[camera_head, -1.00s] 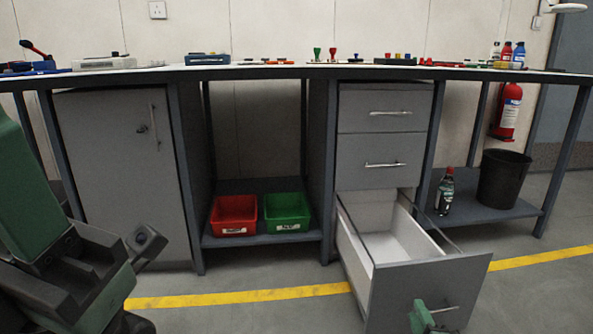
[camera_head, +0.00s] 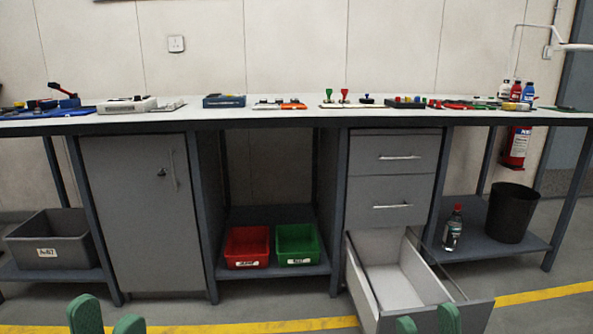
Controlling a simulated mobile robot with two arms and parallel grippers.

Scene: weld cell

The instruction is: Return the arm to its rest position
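My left gripper (camera_head: 107,320) shows at the bottom edge on the left as two green fingertips standing apart with nothing between them. My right gripper (camera_head: 427,322) shows at the bottom edge as two green fingertips set apart, in front of the open bottom drawer (camera_head: 478,314). The bottoms of both grippers and both arms are cut off by the frame. The drawer is pulled well out, and its visible inside is empty. Its handle is not visible, and I cannot tell whether the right fingers touch the drawer front.
A long workbench (camera_head: 300,121) carries small tools and parts. Below it are a grey bin (camera_head: 80,242), a closed cabinet (camera_head: 135,220), a red bin (camera_head: 247,247), a green bin (camera_head: 298,246), a bottle (camera_head: 452,232) and a black bucket (camera_head: 512,212). A fire extinguisher (camera_head: 516,148) hangs behind at right.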

